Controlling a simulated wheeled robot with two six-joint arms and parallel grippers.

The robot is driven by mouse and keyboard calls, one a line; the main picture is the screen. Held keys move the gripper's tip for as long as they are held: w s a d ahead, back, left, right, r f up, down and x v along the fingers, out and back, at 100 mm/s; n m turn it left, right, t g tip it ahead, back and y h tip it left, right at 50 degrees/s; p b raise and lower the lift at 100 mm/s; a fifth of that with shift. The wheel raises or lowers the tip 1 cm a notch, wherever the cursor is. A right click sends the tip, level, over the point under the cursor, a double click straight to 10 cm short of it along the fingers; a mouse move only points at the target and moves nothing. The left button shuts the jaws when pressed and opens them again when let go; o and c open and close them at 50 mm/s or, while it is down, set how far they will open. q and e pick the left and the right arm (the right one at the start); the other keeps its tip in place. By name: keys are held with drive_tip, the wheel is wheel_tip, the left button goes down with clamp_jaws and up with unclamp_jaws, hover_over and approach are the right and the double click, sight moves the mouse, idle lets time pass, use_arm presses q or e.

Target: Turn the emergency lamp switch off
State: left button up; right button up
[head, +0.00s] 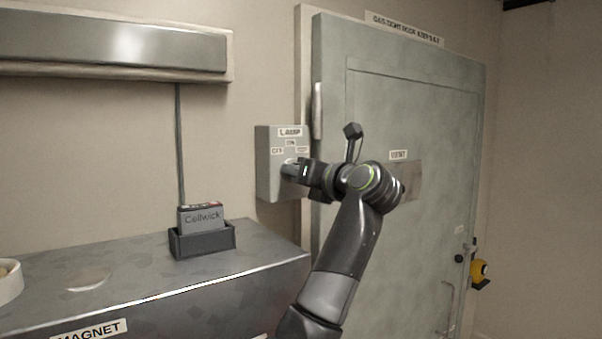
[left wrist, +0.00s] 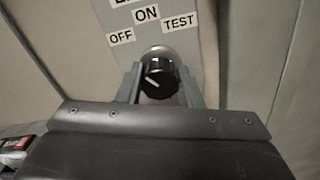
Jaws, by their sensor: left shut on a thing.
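The lamp switch box (head: 268,180) is a grey box on the wall left of the door, labelled LAMP, with small position labels. In the left wrist view the switch knob (left wrist: 159,76) is round and black. Its white mark lies slanted, with one end toward the upper left, the side of the OFF label (left wrist: 121,38). The ON label (left wrist: 146,13) and TEST label (left wrist: 180,21) also show. My left gripper (head: 290,168) is shut on the knob, one finger on each side, as the left wrist view (left wrist: 160,88) shows. My right gripper is out of view.
A wall lamp fixture (head: 120,45) hangs at the upper left, with a cable running down to a Cellwick battery (head: 202,217) in a dark holder (head: 203,243) on a metal cabinet (head: 250,262). A grey-green door (head: 440,130) stands right of the switch box, behind my left arm.

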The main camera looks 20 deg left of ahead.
use_arm(q)
drive_tip(key=shift+n, duration=0.6)
drive_tip(key=o, duration=1)
drive_tip(key=shift+c, duration=0.2)
drive_tip(key=b+v, duration=0.7)
drive_tip(key=v, duration=1)
drive_tip(key=shift+d+b, duration=0.25)
drive_tip(key=shift+b, duration=0.15)
